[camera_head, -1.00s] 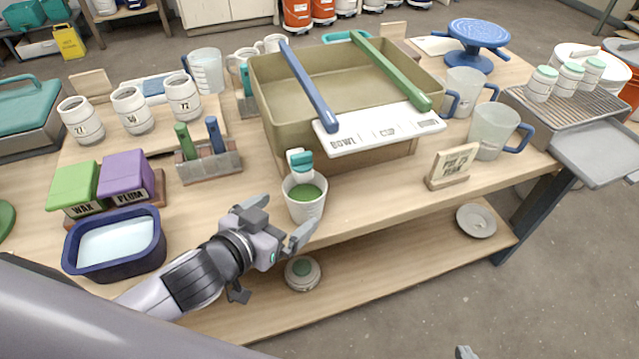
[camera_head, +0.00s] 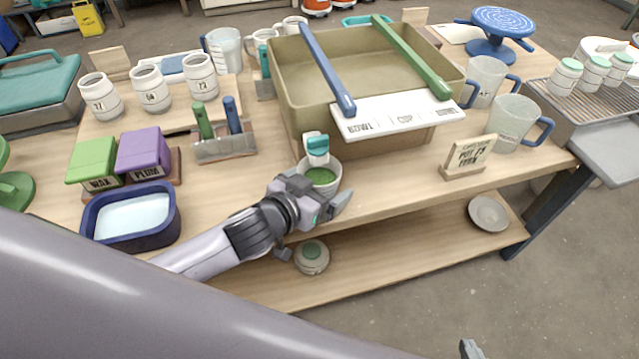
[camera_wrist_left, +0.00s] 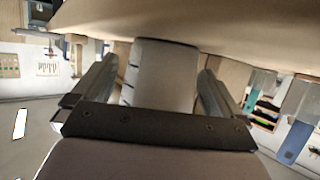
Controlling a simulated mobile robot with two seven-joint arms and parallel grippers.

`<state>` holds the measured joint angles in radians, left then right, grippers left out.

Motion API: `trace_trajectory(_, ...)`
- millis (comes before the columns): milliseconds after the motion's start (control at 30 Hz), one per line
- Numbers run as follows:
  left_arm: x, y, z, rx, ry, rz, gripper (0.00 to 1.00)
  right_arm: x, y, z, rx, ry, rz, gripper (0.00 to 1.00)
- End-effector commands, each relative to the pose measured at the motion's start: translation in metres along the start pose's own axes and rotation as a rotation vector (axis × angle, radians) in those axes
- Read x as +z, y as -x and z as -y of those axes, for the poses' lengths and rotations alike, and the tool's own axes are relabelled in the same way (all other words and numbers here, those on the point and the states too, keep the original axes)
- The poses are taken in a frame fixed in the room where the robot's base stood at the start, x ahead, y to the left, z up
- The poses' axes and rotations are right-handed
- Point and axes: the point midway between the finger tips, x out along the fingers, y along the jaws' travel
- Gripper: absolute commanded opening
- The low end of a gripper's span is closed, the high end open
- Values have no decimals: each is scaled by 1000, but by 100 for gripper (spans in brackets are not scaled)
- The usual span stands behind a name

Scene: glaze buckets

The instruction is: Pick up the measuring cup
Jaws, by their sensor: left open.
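The measuring cup (camera_head: 324,185) is a small whitish cup with green contents, upright near the table's front edge. A small white jar with a teal lid (camera_head: 316,150) shows right behind it. In the left wrist view the cup (camera_wrist_left: 165,75) is a pale grey cylinder with dark marks on one side. My left gripper (camera_head: 322,194) is open with its fingers on either side of the cup; it also shows in the left wrist view (camera_wrist_left: 158,92). I cannot tell whether a finger touches the cup. Only a tip of my right gripper (camera_head: 469,349) shows at the bottom edge.
A large olive basin (camera_head: 290,95) stands behind the cup, with a blue and a green bar across it. A navy tub (camera_head: 130,240) and a tool holder (camera_head: 225,150) are to the left. A small sign (camera_head: 468,157) and clear jugs (camera_head: 512,125) are to the right.

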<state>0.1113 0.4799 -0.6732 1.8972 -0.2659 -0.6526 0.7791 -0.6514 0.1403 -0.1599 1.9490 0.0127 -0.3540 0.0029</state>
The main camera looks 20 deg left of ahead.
Motion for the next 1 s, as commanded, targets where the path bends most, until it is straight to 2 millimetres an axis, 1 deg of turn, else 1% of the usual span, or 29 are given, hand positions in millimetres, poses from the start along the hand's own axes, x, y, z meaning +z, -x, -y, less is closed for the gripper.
trace_trajectory(67,0,0,0,0,0,0,100,0,0,0,0,0,-1,0)
trace_trajectory(100,0,0,0,0,0,0,97,-1,0,0,0,0,-1,0)
trace_trajectory(167,0,0,0,0,0,0,77,-1,0,0,0,0,-2,0)
trace_trajectory(200,0,0,0,0,0,0,64,-1,0,0,0,0,-2,0)
trace_trajectory(300,0,0,0,0,1,0,35,-1,0,0,0,0,-2,0)
trace_trajectory(633,-2,1,0,0,1,-4,35,-1,-1,0,1,0,-2,0)
trace_trajectory(833,-8,3,0,0,1,-6,35,0,-2,0,1,0,-2,0)
trace_trajectory(1000,-2,13,0,1,1,-3,35,1,-2,-1,1,0,-3,0)
